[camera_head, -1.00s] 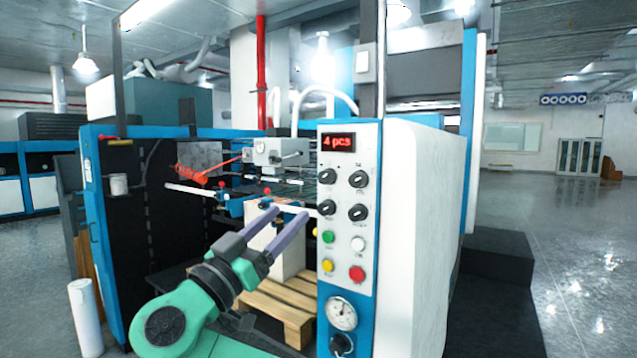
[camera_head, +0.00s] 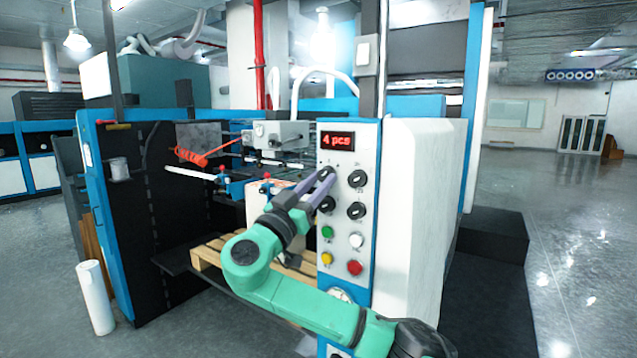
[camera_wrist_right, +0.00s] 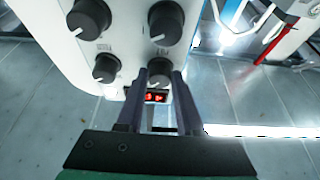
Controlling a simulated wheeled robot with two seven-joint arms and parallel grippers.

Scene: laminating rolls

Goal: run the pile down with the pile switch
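The control panel (camera_head: 342,235) carries several black rotary switches; their labels are too small to read, so I cannot tell which is the pile switch. My right gripper (camera_head: 322,182) is at the upper left switch (camera_head: 327,172), below the red display reading "4 pcs". In the wrist view the two fingers (camera_wrist_right: 159,76) stand apart on either side of that switch (camera_wrist_right: 160,71); a narrow gap seems to show, and I cannot tell whether they touch it. The white pile (camera_head: 259,200) stands on a wooden pallet (camera_head: 207,258), partly hidden by my right arm. My left gripper is out of view.
Close by are the upper right switch (camera_head: 357,179), lower switches (camera_head: 356,211), and green (camera_head: 327,232), white (camera_head: 356,240), yellow (camera_head: 326,258) and red (camera_head: 354,267) buttons. A white roll (camera_head: 95,297) stands on the floor at left. Open floor lies at right.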

